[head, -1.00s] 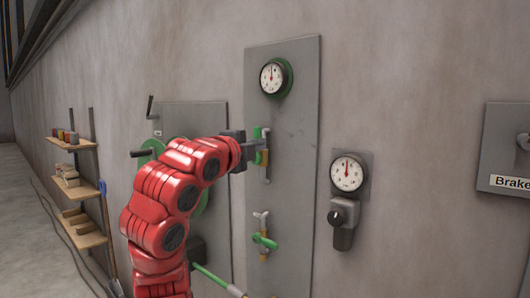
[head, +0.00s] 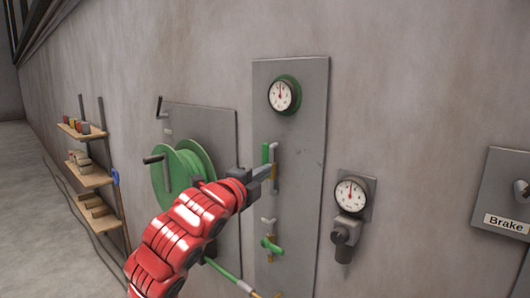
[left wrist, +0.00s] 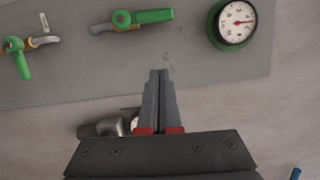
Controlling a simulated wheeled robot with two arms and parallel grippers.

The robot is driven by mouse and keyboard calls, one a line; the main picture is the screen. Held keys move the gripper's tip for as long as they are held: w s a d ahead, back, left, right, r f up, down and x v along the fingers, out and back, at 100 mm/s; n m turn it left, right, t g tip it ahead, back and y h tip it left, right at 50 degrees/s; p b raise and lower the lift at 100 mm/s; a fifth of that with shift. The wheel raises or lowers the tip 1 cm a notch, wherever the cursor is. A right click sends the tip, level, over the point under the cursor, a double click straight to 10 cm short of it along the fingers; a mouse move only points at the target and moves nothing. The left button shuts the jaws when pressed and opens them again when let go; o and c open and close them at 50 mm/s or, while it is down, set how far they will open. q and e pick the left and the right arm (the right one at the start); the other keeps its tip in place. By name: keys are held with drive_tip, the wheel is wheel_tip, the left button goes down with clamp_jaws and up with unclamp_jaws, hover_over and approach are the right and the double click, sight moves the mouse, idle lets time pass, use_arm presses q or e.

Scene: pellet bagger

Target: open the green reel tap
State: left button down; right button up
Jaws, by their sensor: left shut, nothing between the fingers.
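My left gripper (head: 270,172) is shut and empty. In the head view it overlaps the upper tap's lower part; in the wrist view its tips (left wrist: 160,72) are apart from both taps. My right gripper is not in view.
A green hose reel (head: 180,168) is on a panel to the left. A green-rimmed gauge (head: 283,95) is above the taps. A second gauge (head: 350,194) with a black knob is to the right, then a Brake panel (head: 505,195). Shelves (head: 88,175) stand far left.

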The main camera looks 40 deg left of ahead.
sight(271, 152)
use_arm(q)
drive_tip(key=w+a+p, duration=0.1)
drive_tip(key=w+p, duration=0.1)
drive_tip(key=w, duration=0.1)
drive_tip(key=w+a+p, duration=0.2)
drive_tip(key=w, duration=0.1)
drive_tip(key=w+a+p, duration=0.1)
drive_tip(key=w+p, duration=0.2)
drive_tip(key=shift+w+a+r, duration=0.15)
drive_tip(key=shift+a+r, duration=0.15)
drive_tip(key=shift+a, duration=0.1)
drive_tip(key=shift+a+f, duration=0.1)
drive_tip(key=shift+a, duration=0.3)
drive_tip(key=shift+d, duration=0.1)
drive_tip(key=shift+a+f+n+b, duration=0.25)
drive_tip(key=shift+a+b, duration=0.3)
drive_tip(key=shift+b, duration=0.7)
drive_tip(key=shift+a+r+b, duration=0.1)
drive_tip(key=shift+r+b, duration=0.05)
drive_tip(key=shift+b, duration=0.2)
drive_tip(key=shift+r, duration=0.2)
